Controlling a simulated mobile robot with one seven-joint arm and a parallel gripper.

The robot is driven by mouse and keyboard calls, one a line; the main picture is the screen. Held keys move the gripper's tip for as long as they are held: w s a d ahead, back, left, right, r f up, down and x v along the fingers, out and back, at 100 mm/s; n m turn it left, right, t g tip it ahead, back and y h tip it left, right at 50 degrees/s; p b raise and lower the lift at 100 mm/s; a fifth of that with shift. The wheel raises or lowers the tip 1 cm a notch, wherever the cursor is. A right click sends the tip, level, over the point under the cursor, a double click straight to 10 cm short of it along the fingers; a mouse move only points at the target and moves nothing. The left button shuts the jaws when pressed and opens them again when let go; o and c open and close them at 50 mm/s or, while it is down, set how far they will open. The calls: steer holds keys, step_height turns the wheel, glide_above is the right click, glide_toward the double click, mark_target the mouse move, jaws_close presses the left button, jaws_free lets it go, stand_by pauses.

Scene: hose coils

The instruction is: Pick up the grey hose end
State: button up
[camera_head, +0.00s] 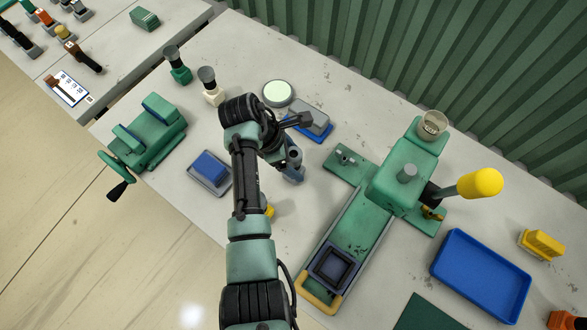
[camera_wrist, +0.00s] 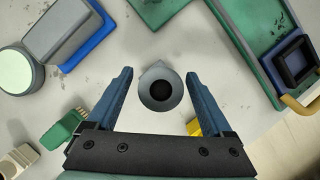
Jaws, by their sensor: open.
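In the wrist view a grey round piece with a dark round hole (camera_wrist: 160,89) stands centred between my two fingers; it looks like the grey hose end, seen from above. My gripper (camera_wrist: 159,75) is open, with one blue finger on each side and a visible gap to each. No contact shows. In the head view my gripper (camera_head: 291,168) is over the middle of the table, partly hidden by my arm. The hose end cannot be told apart clearly from my fingers there. How far the fingers are above the table is hard to tell.
A grey block on a blue base (camera_head: 309,122) and a pale green disc (camera_head: 278,93) are close behind. A green press with a yellow knob (camera_head: 480,184) stands right, by a blue tray (camera_head: 480,276). A green handwheel machine (camera_head: 150,137) and blue-topped block (camera_head: 209,169) are left.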

jaws_close()
stand_by(1.3)
